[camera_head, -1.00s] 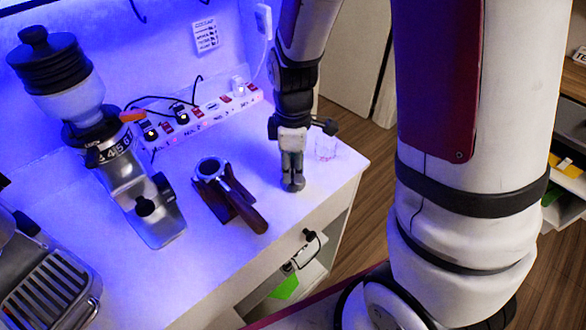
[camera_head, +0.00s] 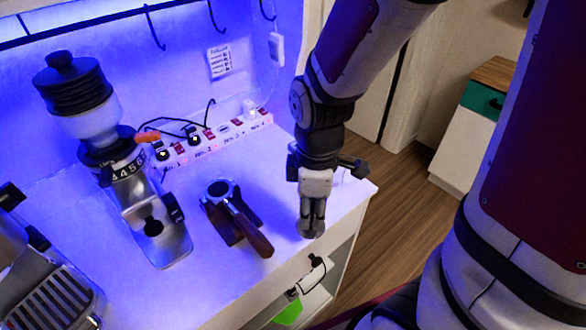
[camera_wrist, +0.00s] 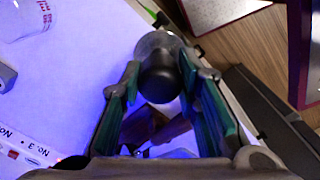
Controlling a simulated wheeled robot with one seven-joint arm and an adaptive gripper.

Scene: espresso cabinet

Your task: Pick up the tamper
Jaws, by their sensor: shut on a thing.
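The tamper (camera_wrist: 160,80) has a dark rounded handle and a grey metal base, and it sits between the two fingers of my gripper (camera_wrist: 158,66) in the wrist view. My gripper (camera_head: 312,208) is shut on the tamper and points down near the right front edge of the white counter. In the head view only the grey lower end of the tamper (camera_head: 312,230) shows below the fingers. I cannot tell whether its base touches the counter.
A portafilter (camera_head: 238,212) with a wooden handle rests on a stand to the left. The grinder (camera_head: 150,220) stands further left, with a power strip (camera_head: 215,140) behind. A clear glass (camera_wrist: 30,15) shows in the wrist view. The counter (camera_head: 215,285) is bare in front.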

